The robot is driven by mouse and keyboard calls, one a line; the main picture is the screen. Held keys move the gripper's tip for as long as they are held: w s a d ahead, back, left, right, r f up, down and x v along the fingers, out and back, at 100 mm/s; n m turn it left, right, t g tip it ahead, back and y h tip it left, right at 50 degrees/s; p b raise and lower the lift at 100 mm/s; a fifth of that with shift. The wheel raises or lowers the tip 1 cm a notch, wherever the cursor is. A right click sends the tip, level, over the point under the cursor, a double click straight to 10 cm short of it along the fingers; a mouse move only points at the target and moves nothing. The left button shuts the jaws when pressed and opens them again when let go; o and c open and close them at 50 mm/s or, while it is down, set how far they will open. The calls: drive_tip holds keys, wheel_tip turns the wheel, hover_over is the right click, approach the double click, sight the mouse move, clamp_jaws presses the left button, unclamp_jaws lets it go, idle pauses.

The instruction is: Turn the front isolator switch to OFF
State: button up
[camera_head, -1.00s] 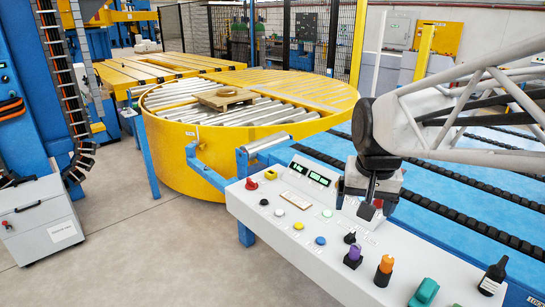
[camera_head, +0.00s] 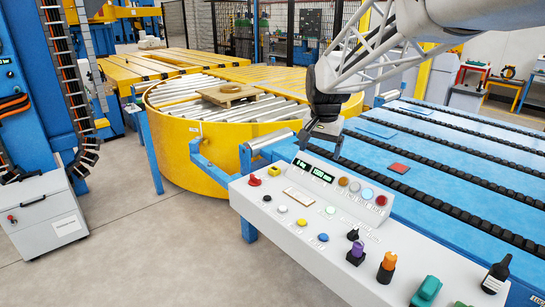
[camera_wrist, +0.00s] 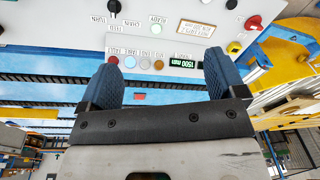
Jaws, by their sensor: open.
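I cannot tell for sure which control is the front isolator switch; no readable label names it. A red knob (camera_head: 254,181) sits at the left end of the white control panel (camera_head: 330,260); in the wrist view it appears (camera_wrist: 253,21) at top right. A black selector (camera_head: 353,235) sits near the panel's middle and also shows in the wrist view (camera_wrist: 111,7). A small red and black control (camera_head: 11,218) is on the grey cabinet (camera_head: 45,228) at left. My gripper (camera_head: 320,143) is above the panel's back edge, its blue fingers (camera_wrist: 160,75) apart and empty.
The yellow turntable (camera_head: 200,150) and blue conveyor bed (camera_head: 450,175) lie behind.

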drive_tip(key=w+a+f+m, duration=0.1)
drive_tip(key=w+a+f, duration=0.25)
drive_tip(key=w, duration=0.55)
drive_tip(key=m+g, duration=0.1)
drive_tip(key=m, duration=0.2)
hover_over(255, 176)
drive_tip(key=f, duration=1.9)
drive_tip(key=shift+s+d+f, duration=0.1)
drive_tip(key=shift+d+f, duration=0.1)
drive_tip(key=shift+w+a+f+m, duration=0.2)
drive_tip(key=shift+a+f+m, duration=0.05)
drive_tip(key=shift+f+m, duration=0.1)
drive_tip(key=shift+f, duration=3.9)
